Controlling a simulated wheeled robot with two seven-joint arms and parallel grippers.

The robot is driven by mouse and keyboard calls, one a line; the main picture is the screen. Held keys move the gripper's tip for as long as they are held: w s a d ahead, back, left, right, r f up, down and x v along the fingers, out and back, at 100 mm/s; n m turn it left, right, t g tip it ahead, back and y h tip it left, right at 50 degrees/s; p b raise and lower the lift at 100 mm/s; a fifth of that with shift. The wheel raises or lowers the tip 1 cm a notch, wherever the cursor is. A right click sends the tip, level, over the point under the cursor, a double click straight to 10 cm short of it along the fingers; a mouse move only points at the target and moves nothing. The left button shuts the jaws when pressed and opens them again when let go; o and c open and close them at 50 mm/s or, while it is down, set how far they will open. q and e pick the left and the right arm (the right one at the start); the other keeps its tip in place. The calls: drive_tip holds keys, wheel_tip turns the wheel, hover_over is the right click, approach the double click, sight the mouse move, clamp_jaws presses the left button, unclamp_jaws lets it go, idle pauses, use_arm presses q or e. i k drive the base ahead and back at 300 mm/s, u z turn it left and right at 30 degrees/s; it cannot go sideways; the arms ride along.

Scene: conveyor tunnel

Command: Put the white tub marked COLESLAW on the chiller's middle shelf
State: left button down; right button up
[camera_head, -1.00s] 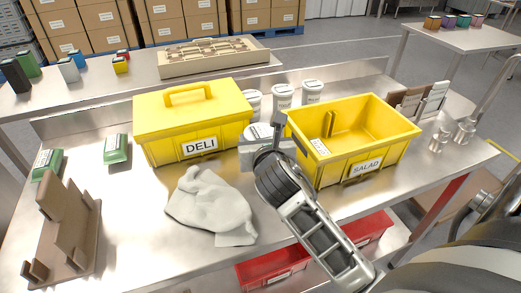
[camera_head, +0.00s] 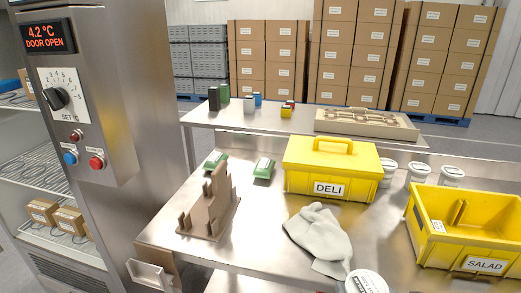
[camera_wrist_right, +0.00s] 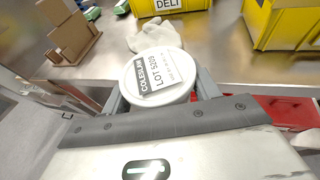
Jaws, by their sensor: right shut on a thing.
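The white tub marked COLESLAW (camera_wrist_right: 160,78) is in my right gripper (camera_wrist_right: 160,98), between its two fingers, with its lid facing the wrist camera. Its lid also shows at the bottom edge of the head view (camera_head: 367,281), in front of the table. The chiller (camera_head: 100,140) stands at the left with a display reading 4.2 °C, DOOR OPEN. Three wire shelf levels show in part at its open side; the one between the others (camera_head: 35,162) looks bare in the visible part. The lowest holds small brown boxes (camera_head: 55,214). My left gripper is not in view.
The steel table (camera_head: 260,240) carries a yellow DELI box (camera_head: 330,165), a yellow SALAD crate (camera_head: 460,225), a grey cloth (camera_head: 318,238), a brown stepped stand (camera_head: 208,208) and green packs (camera_head: 263,168). Several white tubs (camera_head: 418,172) stand behind. The chiller's panel side juts out beside the table.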

sight(53, 170)
drive_tip(key=u, duration=2.5)
drive_tip(key=i, duration=2.65)
drive_tip(key=z, duration=2.5)
drive_tip(key=i, duration=0.5)
drive_tip(key=u, duration=0.1)
